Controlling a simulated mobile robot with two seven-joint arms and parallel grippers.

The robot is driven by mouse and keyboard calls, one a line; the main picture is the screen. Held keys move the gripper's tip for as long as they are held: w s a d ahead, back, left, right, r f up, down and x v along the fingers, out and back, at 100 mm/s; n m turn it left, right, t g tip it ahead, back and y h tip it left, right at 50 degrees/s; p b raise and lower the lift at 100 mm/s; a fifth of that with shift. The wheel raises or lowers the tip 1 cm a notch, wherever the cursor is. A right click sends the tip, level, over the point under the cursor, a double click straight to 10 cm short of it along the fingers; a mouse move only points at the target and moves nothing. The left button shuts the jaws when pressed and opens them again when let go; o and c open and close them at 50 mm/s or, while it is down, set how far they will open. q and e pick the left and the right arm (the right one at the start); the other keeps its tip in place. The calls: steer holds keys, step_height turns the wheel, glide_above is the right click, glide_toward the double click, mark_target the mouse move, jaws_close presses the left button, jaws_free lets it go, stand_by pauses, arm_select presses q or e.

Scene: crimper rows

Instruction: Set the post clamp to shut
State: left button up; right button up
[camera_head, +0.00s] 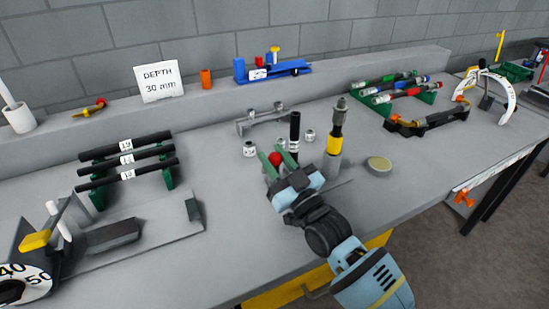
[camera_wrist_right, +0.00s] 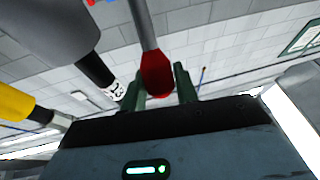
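The post clamp stands mid-bench, partly hidden by my gripper. Its lever ends in a red knob (camera_head: 275,158), which shows large in the right wrist view (camera_wrist_right: 157,75) on a grey rod. A black rod with a white label (camera_head: 295,130) stands upright behind it, and a post with a yellow band (camera_head: 334,145) stands to its right. My right gripper (camera_head: 280,159) is at the knob, with its green fingers apart on either side of it. In the right wrist view a small gap seems to show beside the knob. My left gripper is not in view.
A rack of black labelled rods (camera_head: 128,158) and a dial fixture with a yellow handle (camera_head: 36,241) are at left. A round tan disc (camera_head: 379,164) lies right of the post. Small metal fittings (camera_head: 249,148) stand close by. A green rack (camera_head: 410,98) is further right.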

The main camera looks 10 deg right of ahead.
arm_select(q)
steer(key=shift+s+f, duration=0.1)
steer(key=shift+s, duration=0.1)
arm_select(e)
steer(key=shift+o, duration=0.4)
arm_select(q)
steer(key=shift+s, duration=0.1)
arm_select(e)
steer(key=shift+f, duration=0.1)
steer(key=shift+s+d+f, duration=0.1)
steer(key=shift+s+d, duration=0.05)
steer(key=shift+s, duration=0.1)
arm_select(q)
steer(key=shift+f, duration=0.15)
arm_select(e)
steer(key=s+d, duration=0.6)
steer(key=s, duration=0.5)
steer(key=shift+s, duration=0.1)
